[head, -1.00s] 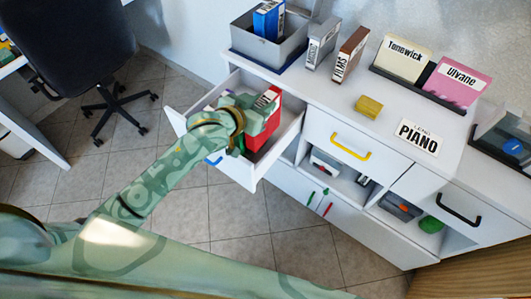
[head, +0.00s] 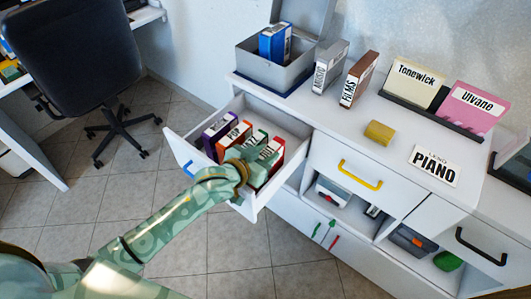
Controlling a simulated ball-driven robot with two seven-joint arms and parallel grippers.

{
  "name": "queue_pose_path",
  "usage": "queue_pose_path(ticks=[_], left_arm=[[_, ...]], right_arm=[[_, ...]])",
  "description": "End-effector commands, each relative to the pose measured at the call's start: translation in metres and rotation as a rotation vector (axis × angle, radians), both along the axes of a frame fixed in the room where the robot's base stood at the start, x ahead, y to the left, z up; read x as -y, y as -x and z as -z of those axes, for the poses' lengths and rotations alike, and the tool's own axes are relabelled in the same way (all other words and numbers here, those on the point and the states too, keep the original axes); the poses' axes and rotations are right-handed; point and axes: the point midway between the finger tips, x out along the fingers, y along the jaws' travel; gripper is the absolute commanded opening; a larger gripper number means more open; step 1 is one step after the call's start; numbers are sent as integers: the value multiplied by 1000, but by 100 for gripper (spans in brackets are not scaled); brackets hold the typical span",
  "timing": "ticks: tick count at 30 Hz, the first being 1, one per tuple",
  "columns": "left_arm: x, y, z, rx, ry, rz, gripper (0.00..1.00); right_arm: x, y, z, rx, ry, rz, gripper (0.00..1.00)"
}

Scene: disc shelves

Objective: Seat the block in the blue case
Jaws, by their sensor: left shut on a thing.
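A small yellow block (head: 379,132) lies on the white cabinet top, apart from both grippers. A blue case (head: 272,43) with a white label stands inside an open grey box at the back left of the top; its inside is not visible. My left gripper (head: 245,168) is down at the open drawer, shut on the red case (head: 270,162) at the right end of the row; the fingertips are partly hidden. My right gripper is not in view.
The open drawer (head: 181,148) also holds purple, orange and green cases. The grey box (head: 297,75) has its lid raised. Grey and brown cases (head: 357,80) stand beside it. A PIANO card (head: 434,166) and a rack with cream and pink cases (head: 475,108) sit rightward.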

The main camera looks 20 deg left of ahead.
Motion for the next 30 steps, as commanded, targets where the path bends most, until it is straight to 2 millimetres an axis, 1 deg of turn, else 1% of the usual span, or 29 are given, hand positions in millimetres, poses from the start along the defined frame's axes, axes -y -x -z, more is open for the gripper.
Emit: queue_pose_path(ticks=[1,2,10,12,14,17,24,27,30], left_arm=[[0,0,2,-1,0,0,0],[0,0,2,-1,0,0,39],[0,0,1,0,0,0,39],[0,0,-2,1,0,0,39],[-2,5,-6,0,0,0,39],[-7,21,-14,0,0,0,39],[-26,71,-37,-1,-1,0,39],[-32,87,-43,0,-2,-1,39],[-36,98,-47,0,-1,0,39]], right_arm=[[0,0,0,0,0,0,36],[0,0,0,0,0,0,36],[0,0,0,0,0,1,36],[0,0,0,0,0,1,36],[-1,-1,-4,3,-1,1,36],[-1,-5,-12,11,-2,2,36],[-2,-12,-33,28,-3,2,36],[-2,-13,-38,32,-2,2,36],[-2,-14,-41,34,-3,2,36]])
